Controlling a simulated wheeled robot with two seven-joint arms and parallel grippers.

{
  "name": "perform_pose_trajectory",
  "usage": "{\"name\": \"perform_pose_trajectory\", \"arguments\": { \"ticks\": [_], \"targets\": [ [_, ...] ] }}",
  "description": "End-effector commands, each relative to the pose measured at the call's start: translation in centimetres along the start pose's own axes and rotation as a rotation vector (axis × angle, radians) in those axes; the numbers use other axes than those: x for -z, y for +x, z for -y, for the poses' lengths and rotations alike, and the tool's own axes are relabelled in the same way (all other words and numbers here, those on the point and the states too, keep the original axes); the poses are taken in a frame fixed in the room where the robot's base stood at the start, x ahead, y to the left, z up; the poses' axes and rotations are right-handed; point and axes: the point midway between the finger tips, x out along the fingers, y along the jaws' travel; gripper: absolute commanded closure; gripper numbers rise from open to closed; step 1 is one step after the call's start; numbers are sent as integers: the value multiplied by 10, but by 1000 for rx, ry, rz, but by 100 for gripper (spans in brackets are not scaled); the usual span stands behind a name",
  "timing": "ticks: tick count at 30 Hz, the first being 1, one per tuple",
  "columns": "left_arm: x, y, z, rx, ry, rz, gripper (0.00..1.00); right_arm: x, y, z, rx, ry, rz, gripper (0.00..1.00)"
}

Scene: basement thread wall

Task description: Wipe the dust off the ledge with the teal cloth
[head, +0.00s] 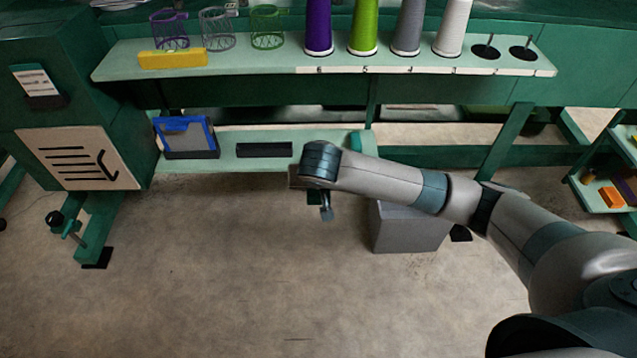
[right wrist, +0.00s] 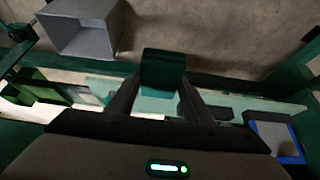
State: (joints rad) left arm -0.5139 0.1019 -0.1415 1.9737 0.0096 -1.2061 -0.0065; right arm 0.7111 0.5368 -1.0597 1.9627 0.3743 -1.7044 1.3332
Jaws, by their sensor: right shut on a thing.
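My right gripper (right wrist: 160,102) is shut on a dark teal block-like piece, the teal cloth (right wrist: 163,65), held between its fingertips. In the head view the right gripper (head: 322,205) hangs in front of the right end of a low pale green ledge (head: 228,160), and my forearm hides part of that end. The ledge also shows behind the fingers in the right wrist view (right wrist: 232,97). I cannot tell whether the cloth touches it. No dust on the ledge can be made out. My left gripper is not in view.
A blue-framed bin (head: 186,137) and a black bar (head: 264,149) stand on the ledge. Above, a shelf (head: 230,65) carries thread spools, wire cups and a yellow block (head: 172,59). A grey box (head: 408,230) stands on the floor. The floor at front left is clear.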

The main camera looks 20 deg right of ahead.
Motion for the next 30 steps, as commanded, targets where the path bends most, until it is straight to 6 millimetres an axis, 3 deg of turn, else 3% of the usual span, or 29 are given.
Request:
{"name": "perform_pose_trajectory", "arguments": {
  "ticks": [1,2,3,4,9,13,17,24,30],
  "targets": [
    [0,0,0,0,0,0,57,0,0,0,0,0,0,75],
    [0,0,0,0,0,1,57,0,0,0,0,0,0,61],
    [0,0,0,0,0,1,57,0,0,0,0,0,0,71],
    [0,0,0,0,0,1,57,0,0,0,0,0,0,72],
    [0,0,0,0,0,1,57,3,-3,0,4,-2,0,72],
    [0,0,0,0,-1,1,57,12,-19,-2,21,-12,1,72],
    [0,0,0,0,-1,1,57,27,-51,-8,50,-41,7,72],
    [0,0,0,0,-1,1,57,50,-129,-26,113,-149,7,72],
    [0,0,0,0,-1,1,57,55,-171,-40,137,-228,0,72]
  ]
}}
